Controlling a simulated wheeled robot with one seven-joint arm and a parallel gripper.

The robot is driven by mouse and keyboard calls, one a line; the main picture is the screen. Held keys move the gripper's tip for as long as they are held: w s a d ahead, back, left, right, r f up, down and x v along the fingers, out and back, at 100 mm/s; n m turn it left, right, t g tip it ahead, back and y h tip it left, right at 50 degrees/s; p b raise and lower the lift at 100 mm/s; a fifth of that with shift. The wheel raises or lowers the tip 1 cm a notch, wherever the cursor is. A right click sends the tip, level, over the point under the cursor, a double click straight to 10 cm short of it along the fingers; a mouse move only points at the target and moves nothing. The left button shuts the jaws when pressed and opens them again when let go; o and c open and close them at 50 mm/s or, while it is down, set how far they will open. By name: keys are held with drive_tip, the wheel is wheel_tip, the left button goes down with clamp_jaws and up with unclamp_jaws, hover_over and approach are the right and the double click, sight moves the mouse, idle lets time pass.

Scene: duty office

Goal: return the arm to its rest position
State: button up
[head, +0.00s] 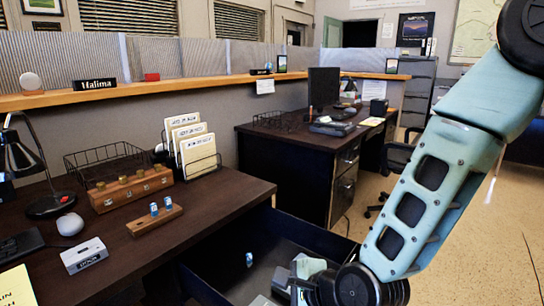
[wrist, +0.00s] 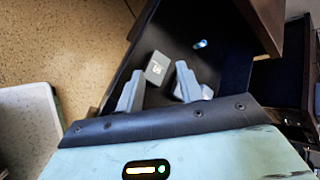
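My arm (head: 440,185) reaches down from the upper right in the head view, its wrist low over the open drawer (head: 215,285) of the near desk. In the wrist view my gripper (wrist: 160,73) has its two grey fingers spread apart with a gap between them. A grey box (wrist: 156,68) lies in the drawer, seen beyond the gap. Another pale item (wrist: 190,93) is partly hidden behind the right finger. A small blue-and-white item (head: 249,259) lies apart in the drawer; it also shows in the wrist view (wrist: 200,43). I see nothing gripped.
The near desk (head: 225,195) holds a wooden block with two small blue-and-white items (head: 154,221), a wooden rack (head: 131,188), a file sorter (head: 198,160) and a lamp (head: 48,203). Drawer walls surround my gripper. A second desk (head: 300,150) stands behind; open floor (head: 480,255) lies right.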

drive_tip(key=s+d+r+n+g+h, duration=0.3)
drive_tip(key=s+d+r+n, duration=0.25)
drive_tip(key=s+n, duration=0.45)
drive_tip(key=s+d+r+n+g+h, duration=0.35)
drive_tip(key=s+d+n, duration=0.3)
drive_tip(key=n, duration=0.65)
wheel_tip(320, 180, down, 10)
drive_tip(key=s+b, duration=0.2)
drive_tip(key=b, duration=0.8)
wheel_tip(320, 180, up, 28)
drive_tip(key=p, duration=2.8)
drive_tip(key=shift+w+r, duration=0.15)
drive_tip(key=shift+w, duration=0.1)
drive_tip(key=shift+d, duration=0.1)
